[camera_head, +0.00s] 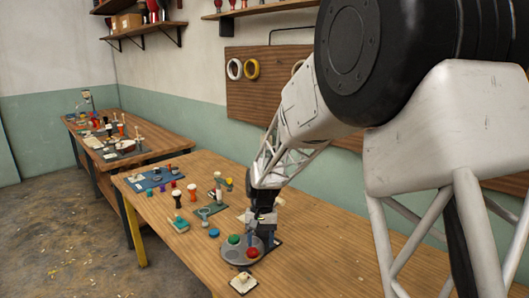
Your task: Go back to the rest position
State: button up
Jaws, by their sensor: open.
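My gripper (251,240) points down over a round grey tray (231,256) near the front of the wooden workbench (320,262). It is open, and its small fingers are hard to make out at this size. A green piece (234,239) and a red piece (252,253) lie on the tray, close beside the gripper. I see nothing held between the fingers. Several small goblet-shaped pieces, one of them dark with a light top (177,197), stand farther back on the bench. My arm hides part of the bench behind the gripper.
A blue mat (146,185) lies at the bench's far end. A teal block (181,224) and a small blue piece (214,233) lie left of the tray. A pale square item (243,284) lies in front. A pegboard (238,98) hangs behind. The bench's right side looks clear.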

jog(key=s+d+r+t, duration=0.2)
jog(key=s+d+r, duration=0.5)
jog(key=s+r, duration=0.2)
jog(key=s+d+r+t, duration=0.1)
jog(key=s+d, duration=0.3)
jog(key=s, duration=0.5)
jog(key=s+d+r+t, duration=0.1)
jog(key=s+d, duration=0.3)
jog(key=s, duration=0.5)
jog(key=s+d+r+t, duration=0.1)
jog(key=s+d+r, duration=0.2)
jog(key=s, duration=0.7)
jog(key=shift+d+r+t, duration=0.35)
jog(key=shift+d+t, duration=0.05)
jog(key=shift+d, duration=0.45)
